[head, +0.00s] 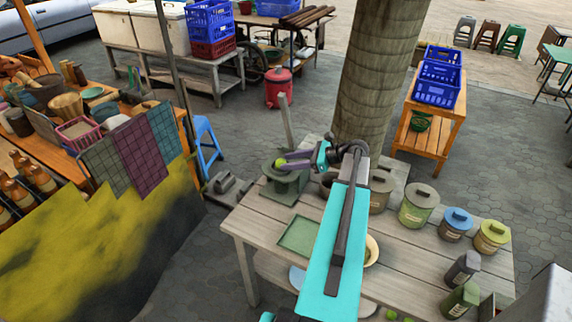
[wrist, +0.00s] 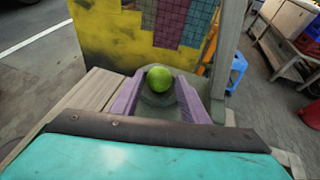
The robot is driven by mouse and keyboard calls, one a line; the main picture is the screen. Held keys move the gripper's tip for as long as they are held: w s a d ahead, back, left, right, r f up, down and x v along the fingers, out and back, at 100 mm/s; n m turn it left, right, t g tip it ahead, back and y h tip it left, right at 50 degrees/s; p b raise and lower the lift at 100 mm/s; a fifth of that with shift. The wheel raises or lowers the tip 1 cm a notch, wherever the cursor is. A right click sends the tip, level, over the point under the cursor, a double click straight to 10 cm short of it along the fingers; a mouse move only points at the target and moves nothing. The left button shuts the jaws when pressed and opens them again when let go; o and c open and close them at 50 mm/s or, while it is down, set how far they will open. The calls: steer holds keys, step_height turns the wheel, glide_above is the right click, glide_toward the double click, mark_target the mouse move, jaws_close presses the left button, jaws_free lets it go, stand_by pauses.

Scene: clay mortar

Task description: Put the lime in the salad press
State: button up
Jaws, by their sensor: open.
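The salad press (head: 286,184) is a grey-green stand with a round bowl and an upright lever, at the back left of the wooden table. The green lime (head: 280,162) shows at its top; it also shows in the wrist view (wrist: 158,78), over or in the dark round bowl (wrist: 160,99). My gripper (head: 284,160) is at the press, with its purple fingers pointing left. In the wrist view my gripper (wrist: 160,80) is open, with the lime between its fingertips and small gaps at the sides. I cannot tell whether the lime rests on the bowl.
A green tray (head: 299,234) lies in front of the press. A lidded green canister (head: 417,206), a blue-lidded jar (head: 456,224) and a yellow-lidded jar (head: 491,237) stand right of my arm. A tree trunk (head: 380,70) rises behind the table. A blue stool (head: 207,145) stands left.

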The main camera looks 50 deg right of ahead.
steer(key=b+v, duration=0.2)
steer(key=v, duration=0.7)
steer(key=shift+s+d+r+b, duration=0.15)
steer(key=shift+s+r+b, duration=0.05)
steer(key=shift+s+b, duration=0.15)
steer(key=shift+w, duration=0.1)
